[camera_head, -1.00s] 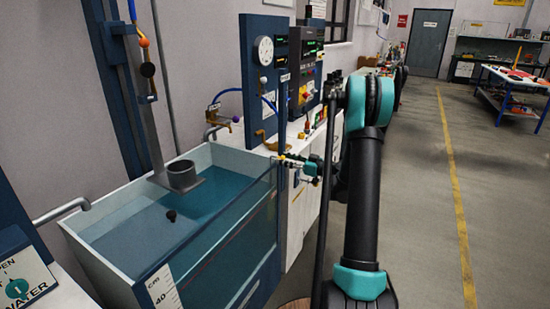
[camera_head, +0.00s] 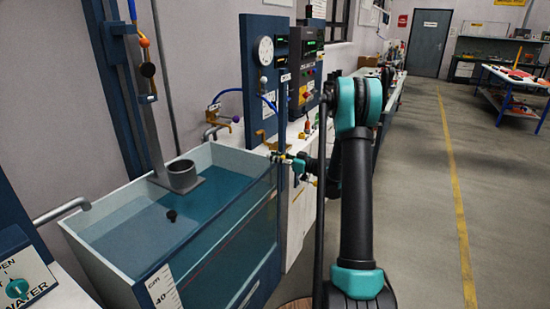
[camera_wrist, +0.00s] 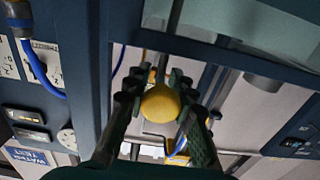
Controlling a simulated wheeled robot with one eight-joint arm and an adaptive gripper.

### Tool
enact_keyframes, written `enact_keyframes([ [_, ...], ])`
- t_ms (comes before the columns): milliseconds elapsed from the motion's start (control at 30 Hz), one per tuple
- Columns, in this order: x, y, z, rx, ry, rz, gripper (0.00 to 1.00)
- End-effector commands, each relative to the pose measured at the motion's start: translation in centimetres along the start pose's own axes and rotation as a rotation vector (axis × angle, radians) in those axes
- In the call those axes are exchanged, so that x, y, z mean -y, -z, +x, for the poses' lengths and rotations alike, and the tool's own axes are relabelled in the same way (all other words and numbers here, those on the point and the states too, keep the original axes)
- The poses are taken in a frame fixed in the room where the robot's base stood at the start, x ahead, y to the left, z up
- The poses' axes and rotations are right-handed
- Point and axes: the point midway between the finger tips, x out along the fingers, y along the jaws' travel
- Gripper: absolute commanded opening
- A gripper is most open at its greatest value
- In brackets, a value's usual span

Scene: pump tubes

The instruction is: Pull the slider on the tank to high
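The water tank (camera_head: 215,255) stands on the left with pale rims and glassy sides. A yellow round knob (camera_wrist: 160,103) shows in the wrist view, between the two fingers of my gripper (camera_wrist: 162,82). The fingers flank the knob closely, but I cannot tell whether they press on it. The knob's mounting is partly hidden by the fingers. I cannot read any high or low marking.
A control panel with a gauge (camera_head: 265,50) and a blue hose (camera_head: 228,92) stand behind the tank. A tall blue rail (camera_head: 112,70) rises at the left. The floor to the right (camera_head: 425,200) is open.

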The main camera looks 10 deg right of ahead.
Motion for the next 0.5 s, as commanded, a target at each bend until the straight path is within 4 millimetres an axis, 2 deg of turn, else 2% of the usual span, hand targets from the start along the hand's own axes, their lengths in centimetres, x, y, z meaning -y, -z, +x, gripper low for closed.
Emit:
enact_keyframes([
  [367, 0.0, 0.1, 0.0, 0.000, 0.000, 0.000, 0.00],
  [500, 0.0, 1.4, 0.0, 0.000, 0.000, 0.000, 0.00],
])
